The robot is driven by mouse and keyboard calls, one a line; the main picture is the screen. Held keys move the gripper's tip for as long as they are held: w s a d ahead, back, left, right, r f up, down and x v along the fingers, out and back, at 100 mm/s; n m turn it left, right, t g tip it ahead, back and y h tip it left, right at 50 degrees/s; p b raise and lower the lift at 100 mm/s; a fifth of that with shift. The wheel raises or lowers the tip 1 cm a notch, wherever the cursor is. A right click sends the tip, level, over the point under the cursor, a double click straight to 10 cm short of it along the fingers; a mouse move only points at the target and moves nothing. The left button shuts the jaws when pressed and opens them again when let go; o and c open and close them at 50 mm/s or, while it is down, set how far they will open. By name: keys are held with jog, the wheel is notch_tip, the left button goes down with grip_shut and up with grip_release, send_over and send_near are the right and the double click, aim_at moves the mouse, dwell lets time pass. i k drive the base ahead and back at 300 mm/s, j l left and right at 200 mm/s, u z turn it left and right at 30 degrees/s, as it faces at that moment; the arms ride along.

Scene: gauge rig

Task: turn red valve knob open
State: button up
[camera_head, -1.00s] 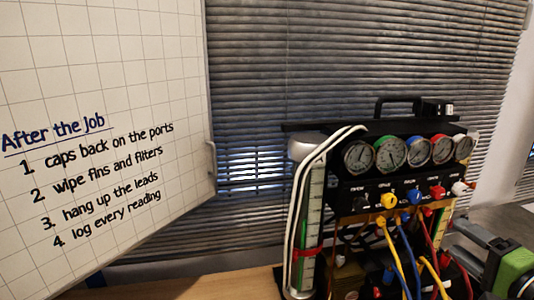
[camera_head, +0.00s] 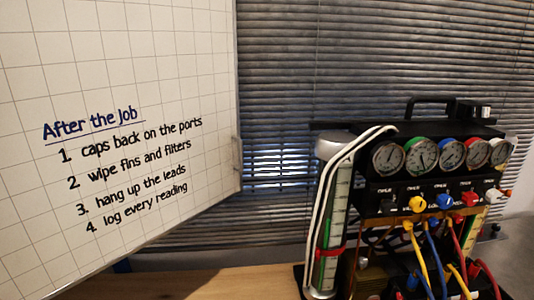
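The red valve knob (camera_head: 470,199) is on the front panel of the black gauge rig (camera_head: 374,185), at the right of the picture. It sits between a blue knob (camera_head: 445,202) and a white knob (camera_head: 492,195). A yellow knob (camera_head: 418,204) is farther left. Round gauges (camera_head: 421,155) line the panel above the knobs. I cannot tell how far the red knob is turned. My gripper is not in view.
Yellow, blue and red hoses (camera_head: 433,259) hang in front of the rig's lower part. A white hose (camera_head: 331,190) runs down its left side. A whiteboard (camera_head: 110,60) stands at left. The wooden table top (camera_head: 210,284) left of the rig is clear.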

aim_at(469, 199)
jog(key=z, duration=1.35)
